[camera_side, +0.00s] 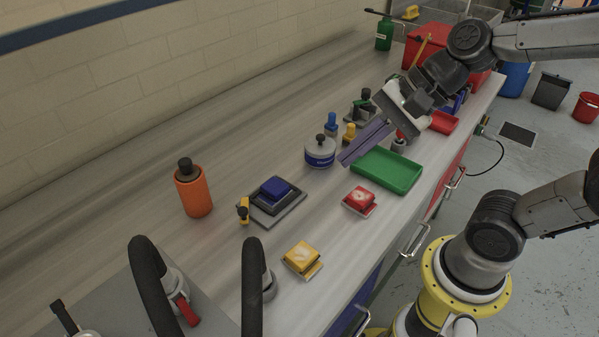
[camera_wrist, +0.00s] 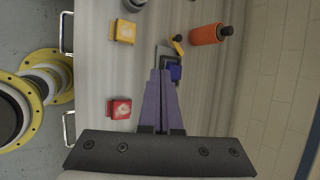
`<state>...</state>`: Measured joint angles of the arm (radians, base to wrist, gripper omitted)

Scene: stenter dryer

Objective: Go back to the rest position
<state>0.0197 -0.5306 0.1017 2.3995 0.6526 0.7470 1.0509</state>
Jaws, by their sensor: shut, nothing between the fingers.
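My gripper (camera_side: 366,143) is over the middle of the bench, with its long purple fingers together and nothing between them. In the side view it hangs left of the green tray (camera_side: 388,171) and near the round grey and blue container (camera_side: 320,153). I cannot tell its exact height. In the wrist view my gripper (camera_wrist: 161,74) points towards a blue block on a dark base (camera_wrist: 174,72). The same blue block (camera_side: 277,188) sits on a grey plate in the side view.
A red block (camera_side: 360,199) and a yellow block (camera_side: 301,256) lie near the bench front. An orange bottle (camera_side: 193,192) stands near the back. Blue (camera_side: 331,122) and yellow-topped (camera_side: 349,135) small items stand close behind my gripper. A red bin (camera_side: 430,48) is at the far end.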

